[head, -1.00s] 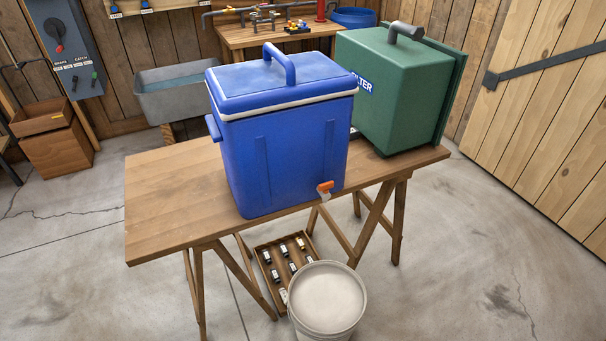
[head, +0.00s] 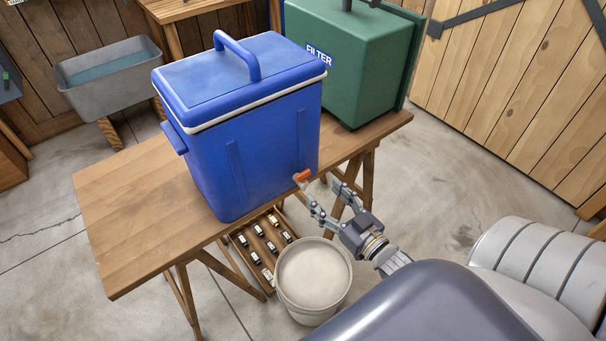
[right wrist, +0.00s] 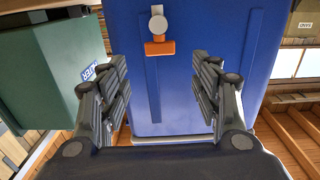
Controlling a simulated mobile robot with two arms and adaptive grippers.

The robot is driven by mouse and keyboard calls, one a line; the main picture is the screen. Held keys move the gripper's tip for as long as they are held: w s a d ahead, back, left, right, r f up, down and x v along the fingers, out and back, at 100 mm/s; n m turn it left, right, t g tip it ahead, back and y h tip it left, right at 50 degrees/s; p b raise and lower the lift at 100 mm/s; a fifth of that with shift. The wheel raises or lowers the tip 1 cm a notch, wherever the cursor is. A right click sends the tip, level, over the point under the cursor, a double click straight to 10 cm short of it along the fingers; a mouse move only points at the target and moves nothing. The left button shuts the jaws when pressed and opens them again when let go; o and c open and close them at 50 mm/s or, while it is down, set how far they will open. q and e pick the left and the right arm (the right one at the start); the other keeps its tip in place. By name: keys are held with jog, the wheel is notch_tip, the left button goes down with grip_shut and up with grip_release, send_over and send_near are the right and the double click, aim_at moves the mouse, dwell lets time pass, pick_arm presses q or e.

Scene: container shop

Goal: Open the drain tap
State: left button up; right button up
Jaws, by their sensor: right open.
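The blue cooler (head: 255,155) stands on the wooden table (head: 130,215). Its drain tap has an orange handle (head: 302,176) and sits low on the front wall, near the right corner. In the right wrist view the orange handle (right wrist: 159,48) shows beside a pale round part of the tap (right wrist: 157,24). My right gripper (head: 329,200) is open and empty, its fingers pointing at the tap from the front right. In the wrist view the tap lies beyond the fingertips (right wrist: 160,85), between the two fingers' lines, apart from both. My left gripper is out of view.
A pale bucket (head: 312,304) stands on the floor below the tap. A wooden tray (head: 240,240) with several small bottles lies beside it, under the table. The green filter box (head: 350,60) stands right of the cooler. The table's left part is clear.

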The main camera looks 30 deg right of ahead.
aim_at(304, 175)
jog(key=w, duration=0.5)
jog(key=w+p, duration=0.1)
jog(key=w, duration=0.2)
jog(key=shift+w+a+f, duration=0.1)
jog(key=shift+w+a, duration=0.1)
jog(key=shift+a, duration=0.1)
jog(key=shift+c, duration=0.3)
jog(key=c, duration=1)
